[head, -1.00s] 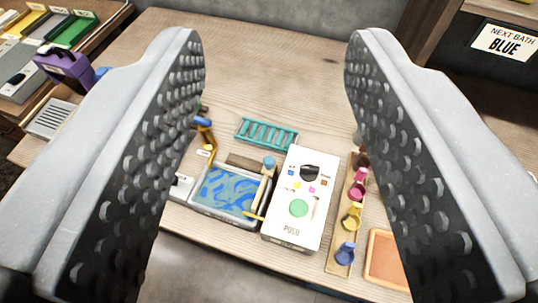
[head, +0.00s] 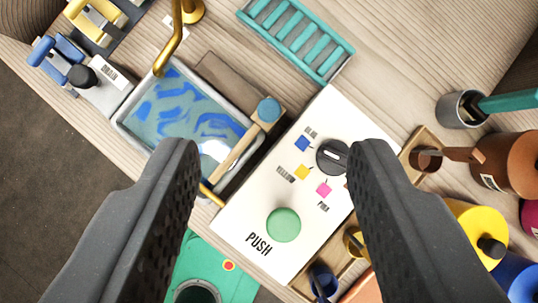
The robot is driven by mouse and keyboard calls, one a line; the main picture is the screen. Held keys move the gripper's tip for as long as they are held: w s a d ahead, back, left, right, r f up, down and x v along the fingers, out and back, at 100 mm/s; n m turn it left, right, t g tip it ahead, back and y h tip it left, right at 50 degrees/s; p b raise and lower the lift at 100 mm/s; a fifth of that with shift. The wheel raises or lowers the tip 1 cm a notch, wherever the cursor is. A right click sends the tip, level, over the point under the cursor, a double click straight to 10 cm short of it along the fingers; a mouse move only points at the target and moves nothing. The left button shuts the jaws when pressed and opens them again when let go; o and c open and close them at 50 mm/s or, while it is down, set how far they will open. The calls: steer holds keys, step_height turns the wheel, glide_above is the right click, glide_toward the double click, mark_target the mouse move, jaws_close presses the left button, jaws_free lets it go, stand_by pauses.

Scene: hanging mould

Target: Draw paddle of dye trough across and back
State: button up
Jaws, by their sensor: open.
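The dye trough (head: 139,133) is a grey tray with swirled blue dye at the left centre, tilted in the picture. The paddle (head: 238,150) is a wooden bar with a blue knob (head: 269,110), along the trough's right side. A yellow piece (head: 211,196) sticks out at its lower end. My gripper (head: 272,170) is open and empty. Its left finger covers the trough's lower corner, and its right finger covers part of the white control box. The paddle lies between the fingers in the picture, nearer the left one; I cannot tell the height above it.
The white control box (head: 262,205) has a green push button (head: 283,225) and a black dial (head: 332,156). A brass tap (head: 172,45) overhangs the trough's top corner. A teal rack (head: 296,38) lies behind. Coloured bottles and ladles crowd the right. A drain lever (head: 82,76) stands left.

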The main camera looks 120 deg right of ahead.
mark_target(269, 113)
steer(key=w+f+p, duration=0.1)
steer(key=f, duration=0.6)
steer(key=w+a+f+g+p, duration=0.1)
steer(key=w+f, duration=0.1)
steer(key=f, duration=0.5)
steer(key=w+f+g+p, duration=0.1)
steer(key=w+f, duration=0.1)
steer(key=f, duration=0.5)
steer(key=shift+a+f+n, duration=0.15)
steer(key=shift+f+n, duration=0.05)
steer(key=shift+n, duration=0.2)
steer(key=shift+s, duration=0.1)
jaws_close()
